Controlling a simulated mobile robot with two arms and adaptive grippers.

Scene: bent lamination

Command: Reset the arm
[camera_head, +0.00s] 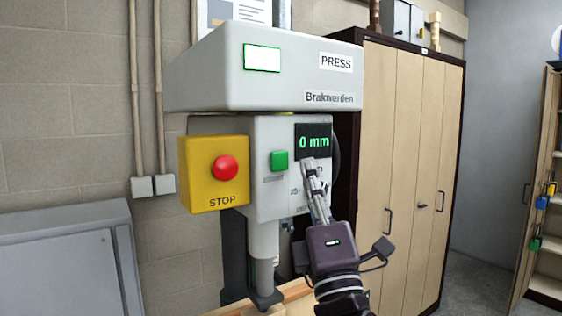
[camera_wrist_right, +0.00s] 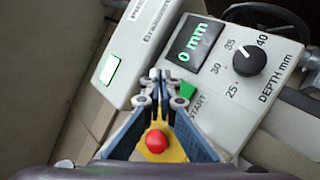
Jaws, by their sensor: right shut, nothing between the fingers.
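My right gripper (camera_head: 313,168) is in front of the press (camera_head: 283,72), with its fingers closed together and pointing up at the control panel, just below the display (camera_head: 314,141) that reads 0 mm. In the right wrist view the fingertips (camera_wrist_right: 158,76) are together and hold nothing. The green start button (camera_head: 279,160) is left of the fingers; it shows partly behind them in the wrist view (camera_wrist_right: 188,90). The depth knob (camera_wrist_right: 250,60) has marks from 25 to 40; in the head view the gripper hides it. My left gripper is not in view.
A yellow box with a red STOP button (camera_head: 225,167) is on the press's left side. A grey cabinet (camera_head: 65,255) stands at the left. Tall wooden lockers (camera_head: 410,150) stand behind at the right. Open shelves with padlocks (camera_head: 541,202) are at the far right.

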